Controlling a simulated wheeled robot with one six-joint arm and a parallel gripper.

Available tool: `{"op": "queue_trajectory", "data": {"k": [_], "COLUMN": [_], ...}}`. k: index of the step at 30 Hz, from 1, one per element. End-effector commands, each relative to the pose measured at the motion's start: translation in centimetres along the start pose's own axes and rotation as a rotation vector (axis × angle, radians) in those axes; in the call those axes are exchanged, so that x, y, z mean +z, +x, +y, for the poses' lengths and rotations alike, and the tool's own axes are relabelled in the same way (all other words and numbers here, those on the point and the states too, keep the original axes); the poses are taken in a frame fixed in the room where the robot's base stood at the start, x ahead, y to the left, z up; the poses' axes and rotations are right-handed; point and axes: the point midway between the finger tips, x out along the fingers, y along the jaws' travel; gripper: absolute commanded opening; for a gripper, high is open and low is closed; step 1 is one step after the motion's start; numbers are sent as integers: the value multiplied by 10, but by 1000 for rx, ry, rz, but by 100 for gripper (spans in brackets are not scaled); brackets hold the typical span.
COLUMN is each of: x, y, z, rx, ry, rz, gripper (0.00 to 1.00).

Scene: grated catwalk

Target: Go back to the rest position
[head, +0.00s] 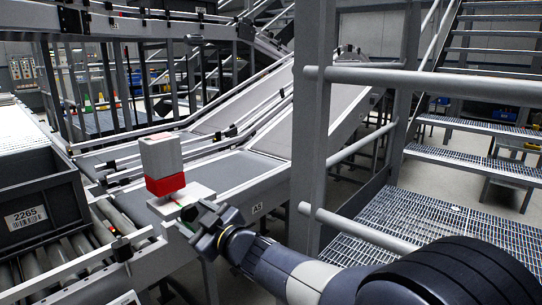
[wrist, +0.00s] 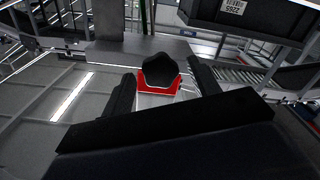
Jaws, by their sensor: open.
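My gripper (head: 198,218) is at the end of my arm, in the lower middle of the head view. It is open, just in front of a pale plate (head: 201,194) on the conveyor's edge. A grey-white block (head: 160,154) with a red lower part (head: 165,184) stands upright above the plate. In the wrist view my gripper (wrist: 160,92) shows two dark fingers set wide apart. A red piece with a dark rounded shape (wrist: 158,78) over it appears in the gap beyond them. I see no contact with the fingers.
A dark crate labelled 2265 (head: 40,195) sits on the rollers (head: 60,262) at left. Grated steps (head: 475,135) lie beyond. A sloping conveyor (head: 240,110) runs behind.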

Motion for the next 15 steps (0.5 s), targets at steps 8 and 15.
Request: {"op": "queue_trajectory", "data": {"k": [8,15], "x": [-3,-3], "y": [0,0], "z": [1,1], "rx": [-1,0], "ry": [293,540], "rz": [-2,-2], "gripper": [57,57]}}
